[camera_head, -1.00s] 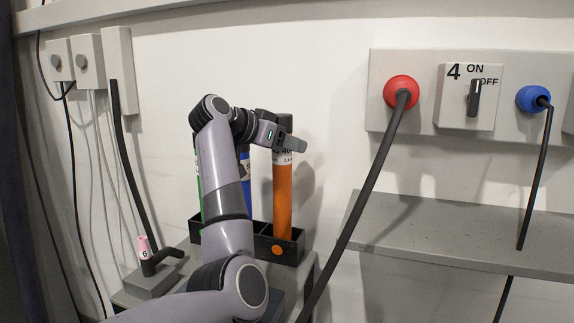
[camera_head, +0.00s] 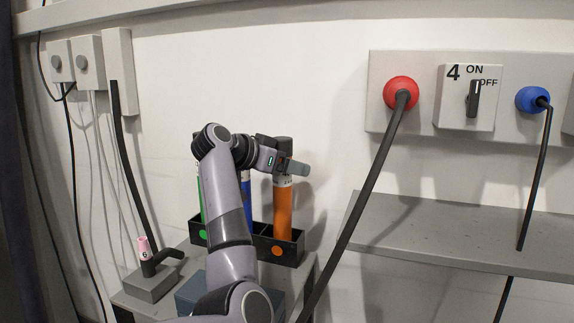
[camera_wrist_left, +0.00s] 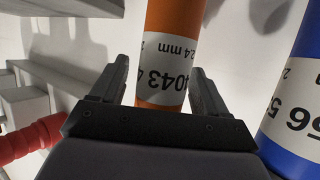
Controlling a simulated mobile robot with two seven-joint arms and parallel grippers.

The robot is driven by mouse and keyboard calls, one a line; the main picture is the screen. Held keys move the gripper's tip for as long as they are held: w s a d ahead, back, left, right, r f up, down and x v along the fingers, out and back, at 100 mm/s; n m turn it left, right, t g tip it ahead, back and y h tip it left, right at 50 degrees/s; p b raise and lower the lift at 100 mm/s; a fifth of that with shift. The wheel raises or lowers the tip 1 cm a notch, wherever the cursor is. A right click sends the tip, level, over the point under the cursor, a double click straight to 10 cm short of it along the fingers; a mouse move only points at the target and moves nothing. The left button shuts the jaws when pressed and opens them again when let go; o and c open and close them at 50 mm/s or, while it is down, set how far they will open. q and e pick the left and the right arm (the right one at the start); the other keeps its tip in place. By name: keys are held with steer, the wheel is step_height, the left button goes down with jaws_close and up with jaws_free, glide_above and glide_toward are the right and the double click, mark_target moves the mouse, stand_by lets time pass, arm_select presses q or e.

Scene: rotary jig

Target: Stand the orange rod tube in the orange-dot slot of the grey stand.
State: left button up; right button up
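The orange rod tube (camera_head: 283,215) has a white label band and dark cap. It stands upright in the right-hand slot of the dark grey stand (camera_head: 262,248), above the orange dot (camera_head: 277,251); its lower end is hidden by the slot's front wall. My left gripper (camera_head: 290,167) is at its upper part, below the cap. In the left wrist view, the orange tube (camera_wrist_left: 172,20) passes between the fingers (camera_wrist_left: 158,66). A gap shows beside the left finger; the right finger is close to the tube, contact unclear. My right gripper is not in view.
A blue tube (camera_head: 246,200) and a green tube (camera_head: 201,205) stand in the other slots, partly behind my arm. A small grey block with a pink-tipped torch (camera_head: 145,247) is left. A thick black cable (camera_head: 360,195) hangs right of the stand, before a grey shelf (camera_head: 450,235).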

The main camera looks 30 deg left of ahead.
arm_select(q)
steer(key=b+v, duration=0.1)
steer(key=v, duration=1.1)
steer(key=shift+b, duration=0.3)
steer(key=shift+r, duration=0.15)
